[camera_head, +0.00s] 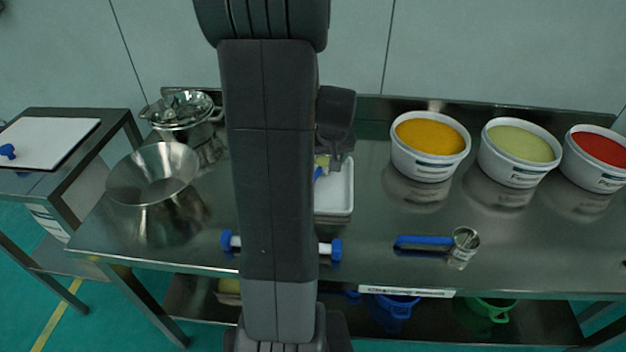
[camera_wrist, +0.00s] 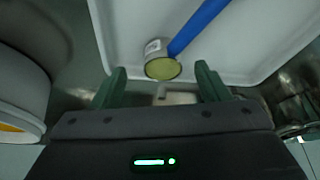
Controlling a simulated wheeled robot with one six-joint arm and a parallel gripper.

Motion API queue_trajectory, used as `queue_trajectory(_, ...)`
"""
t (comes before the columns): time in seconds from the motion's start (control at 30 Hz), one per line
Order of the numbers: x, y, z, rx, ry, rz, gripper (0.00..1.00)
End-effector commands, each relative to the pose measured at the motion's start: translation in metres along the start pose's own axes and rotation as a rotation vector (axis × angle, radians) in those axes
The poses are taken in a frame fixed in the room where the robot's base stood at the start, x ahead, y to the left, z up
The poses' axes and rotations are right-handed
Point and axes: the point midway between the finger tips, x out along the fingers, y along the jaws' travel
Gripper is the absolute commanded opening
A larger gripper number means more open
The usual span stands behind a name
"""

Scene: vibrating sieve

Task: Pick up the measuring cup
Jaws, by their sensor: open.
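A measuring cup (camera_wrist: 163,66) with a blue handle (camera_wrist: 200,25) lies in a white tray (camera_wrist: 250,55). Its round end shows a yellow-green face in the wrist view, and the handle points up and right. A second cup, metal with a blue handle (camera_head: 465,245), lies on the table to the right.
Tubs of orange (camera_head: 430,148), pale green (camera_head: 520,150) and red (camera_head: 598,158) powder stand along the back right. A metal bowl (camera_head: 155,175) and a steel pot (camera_head: 183,118) stand left. A blue-ended white rod (camera_head: 331,250) lies at the front, partly behind my arm.

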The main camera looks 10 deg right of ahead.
Motion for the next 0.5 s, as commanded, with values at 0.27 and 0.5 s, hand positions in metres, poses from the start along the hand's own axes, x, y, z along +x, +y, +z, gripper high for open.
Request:
queue_trajectory(0.27, 0.033, -0.003, -0.002, -0.001, -0.003, -0.001, 0.69)
queue_trajectory(0.5, 0.035, -0.003, -0.002, -0.001, 0.000, 0.000, 0.69)
